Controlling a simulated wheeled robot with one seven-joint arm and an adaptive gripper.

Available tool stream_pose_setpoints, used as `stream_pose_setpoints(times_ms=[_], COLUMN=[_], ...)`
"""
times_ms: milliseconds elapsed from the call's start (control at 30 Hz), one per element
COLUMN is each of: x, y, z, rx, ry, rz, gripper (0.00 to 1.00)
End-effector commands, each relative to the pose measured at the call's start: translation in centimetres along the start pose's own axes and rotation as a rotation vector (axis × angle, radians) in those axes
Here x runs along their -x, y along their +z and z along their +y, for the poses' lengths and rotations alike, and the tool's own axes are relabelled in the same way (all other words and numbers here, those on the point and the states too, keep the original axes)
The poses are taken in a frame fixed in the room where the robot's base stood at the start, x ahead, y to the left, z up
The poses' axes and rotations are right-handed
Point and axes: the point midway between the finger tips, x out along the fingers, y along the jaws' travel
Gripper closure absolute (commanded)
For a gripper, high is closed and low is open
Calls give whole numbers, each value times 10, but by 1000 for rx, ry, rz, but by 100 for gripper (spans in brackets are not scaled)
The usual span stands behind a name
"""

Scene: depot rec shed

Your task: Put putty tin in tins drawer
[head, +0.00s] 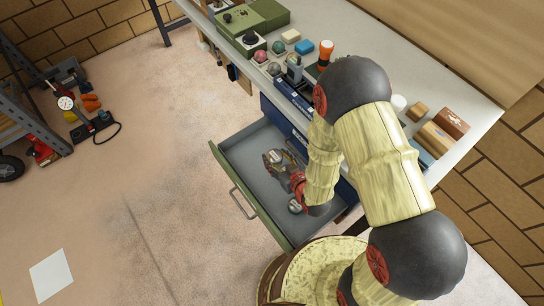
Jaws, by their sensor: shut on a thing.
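The drawer (243,157) under the bench is pulled open. It has a green front with a metal handle and a grey inside. My gripper (276,158) is inside the drawer's outline, near the middle, and is shut on a small grey metallic tin, the putty tin (275,156). The fingers partly cover the tin, and I cannot tell whether it touches the drawer floor. Another small round silvery tin (295,206) lies in the drawer nearer its front right end, beside my wrist. My arm hides part of the drawer's right side.
The bench top (352,37) holds a green case (262,14), several small coloured blocks and balls, an orange-topped item (325,52) and wooden blocks (436,138).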

Motion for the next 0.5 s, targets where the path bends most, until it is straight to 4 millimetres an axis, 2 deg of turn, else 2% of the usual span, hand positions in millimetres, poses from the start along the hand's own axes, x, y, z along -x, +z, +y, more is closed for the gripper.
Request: stream_pose_setpoints(times_ms=[367,500], x=[-79,-106], y=[2,17], z=[-48,-58], rx=[2,0], ry=[-5,-1], rz=[2,0], gripper=[82,82])
